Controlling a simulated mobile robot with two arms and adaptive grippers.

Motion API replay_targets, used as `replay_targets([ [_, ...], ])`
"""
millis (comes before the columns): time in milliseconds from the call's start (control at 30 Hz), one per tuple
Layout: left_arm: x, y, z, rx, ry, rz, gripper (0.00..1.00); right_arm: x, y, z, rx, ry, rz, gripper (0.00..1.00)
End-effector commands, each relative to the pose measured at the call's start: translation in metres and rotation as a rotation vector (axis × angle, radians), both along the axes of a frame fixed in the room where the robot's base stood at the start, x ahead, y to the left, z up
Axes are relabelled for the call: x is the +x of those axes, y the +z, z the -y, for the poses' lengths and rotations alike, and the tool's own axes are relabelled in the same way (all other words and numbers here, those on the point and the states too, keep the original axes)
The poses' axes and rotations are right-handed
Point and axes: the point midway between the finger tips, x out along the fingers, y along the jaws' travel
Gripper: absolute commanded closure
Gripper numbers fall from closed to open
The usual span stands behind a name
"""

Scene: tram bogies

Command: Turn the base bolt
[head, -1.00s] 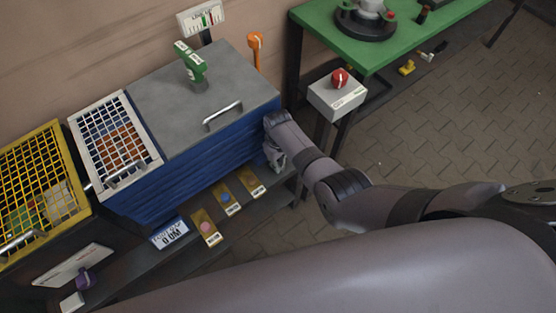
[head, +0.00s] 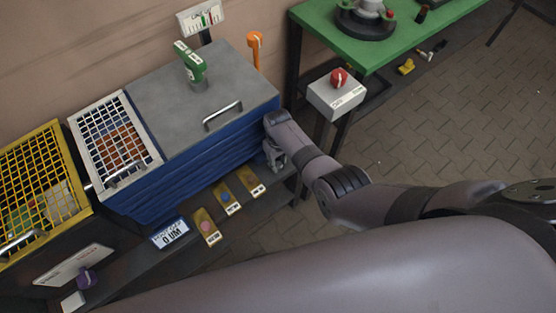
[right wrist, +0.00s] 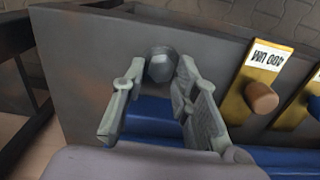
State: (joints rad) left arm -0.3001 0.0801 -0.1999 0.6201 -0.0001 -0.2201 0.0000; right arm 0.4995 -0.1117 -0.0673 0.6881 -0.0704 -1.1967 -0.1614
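The base bolt (right wrist: 160,65) is a dark grey hex head on the grey base ledge in the right wrist view. My right gripper (right wrist: 157,75) is open, with one finger on each side of the bolt head. Narrow gaps show between the fingers and the head, so I see no firm grip. In the head view my right gripper (head: 274,158) is small, low at the right end of the blue cabinet (head: 195,180); the bolt is hidden there. My left gripper is not in view.
Brass plates with coloured knobs (head: 228,197) lie along the ledge; one labelled plate (right wrist: 262,85) is right of the gripper. A grey box with a red knob (head: 338,94) and a green table (head: 375,45) stand to the right. Paved floor (head: 460,120) is open beyond.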

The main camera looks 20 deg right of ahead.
Motion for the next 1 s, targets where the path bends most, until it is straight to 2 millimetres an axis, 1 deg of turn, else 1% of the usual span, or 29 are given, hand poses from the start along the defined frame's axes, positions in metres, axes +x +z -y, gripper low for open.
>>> replay_targets([
  [33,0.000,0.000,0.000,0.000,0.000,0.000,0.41,0.000,0.000,0.000,0.000,0.000,0.000,0.67],
  [133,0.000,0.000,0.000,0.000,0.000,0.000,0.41,0.000,0.000,0.000,0.000,0.000,0.000,0.61],
  [433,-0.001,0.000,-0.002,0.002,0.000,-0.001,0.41,0.000,0.001,0.000,0.000,0.000,0.001,0.61],
  [567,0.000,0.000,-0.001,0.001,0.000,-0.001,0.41,0.001,0.006,0.000,0.000,0.000,0.003,0.61],
  [767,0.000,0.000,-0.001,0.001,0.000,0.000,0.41,0.001,0.028,0.000,0.001,0.000,0.005,0.61],
  [967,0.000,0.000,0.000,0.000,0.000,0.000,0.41,0.001,0.061,0.000,0.001,0.001,0.005,0.61],
  [1000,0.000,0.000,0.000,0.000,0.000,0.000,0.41,0.001,0.069,0.000,0.001,0.001,0.006,0.61],
])
